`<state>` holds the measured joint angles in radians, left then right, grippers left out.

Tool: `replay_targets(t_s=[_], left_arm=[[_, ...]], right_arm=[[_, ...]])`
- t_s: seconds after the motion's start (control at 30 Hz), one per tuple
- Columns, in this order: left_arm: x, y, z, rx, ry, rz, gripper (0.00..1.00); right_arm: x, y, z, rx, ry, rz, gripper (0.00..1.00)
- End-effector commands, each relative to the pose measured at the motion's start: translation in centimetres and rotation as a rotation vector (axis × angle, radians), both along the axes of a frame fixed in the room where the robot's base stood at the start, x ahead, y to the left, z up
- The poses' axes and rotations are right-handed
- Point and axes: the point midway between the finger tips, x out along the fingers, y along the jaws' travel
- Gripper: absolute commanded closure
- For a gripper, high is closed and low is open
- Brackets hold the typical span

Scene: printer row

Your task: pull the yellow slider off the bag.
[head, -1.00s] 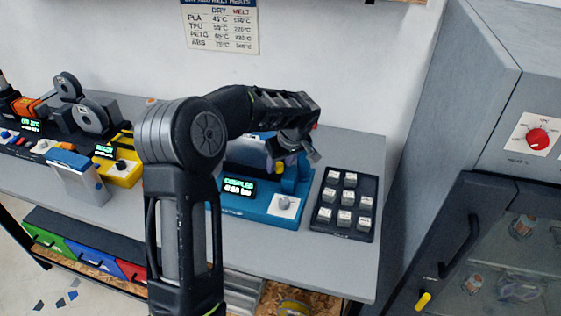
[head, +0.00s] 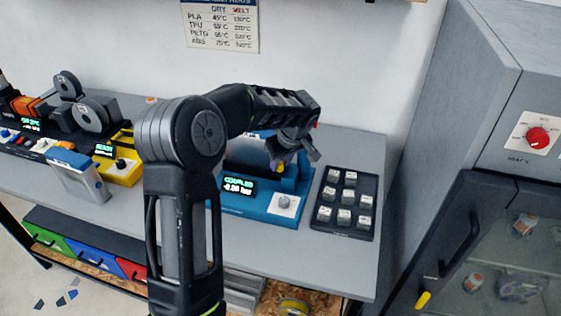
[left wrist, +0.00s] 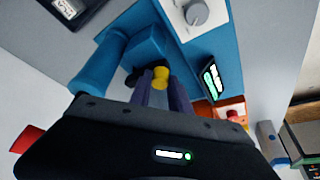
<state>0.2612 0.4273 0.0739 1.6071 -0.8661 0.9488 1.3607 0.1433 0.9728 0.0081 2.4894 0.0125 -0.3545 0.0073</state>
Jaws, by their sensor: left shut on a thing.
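The yellow slider (head: 281,168) shows as a small yellow spot under my left gripper (head: 296,150), at the blue machine. In the left wrist view the slider (left wrist: 160,75) is between the fingertips of my left gripper (left wrist: 162,86), which is shut on it. A grey, flat-looking surface (head: 246,150), perhaps the bag, stands in the blue machine (head: 258,207), partly hidden behind my left arm. I cannot tell whether the slider still touches the bag. The machine's green display reads "COUPLED". My right gripper is not in view.
A black tray of grey blocks (head: 345,204) sits right of the machine. To the left are a yellow device (head: 122,172), a blue-topped grey box (head: 78,178) and spools (head: 90,112). A grey cabinet (head: 455,90) stands at the right. The table front right (head: 340,262) is clear.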

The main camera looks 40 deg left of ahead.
Motion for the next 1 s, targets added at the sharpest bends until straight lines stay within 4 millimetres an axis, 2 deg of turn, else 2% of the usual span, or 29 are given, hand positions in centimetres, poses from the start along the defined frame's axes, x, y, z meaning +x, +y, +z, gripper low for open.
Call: replay_targets(t_s=[0.73,1.0], left_arm=[[0.0,0.0,0.0,0.0,-0.001,0.0,1.0],[0.8,-2.1,-0.4,0.0,-0.004,-0.004,1.0]], right_arm=[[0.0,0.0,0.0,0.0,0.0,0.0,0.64],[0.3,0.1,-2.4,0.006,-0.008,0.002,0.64]])
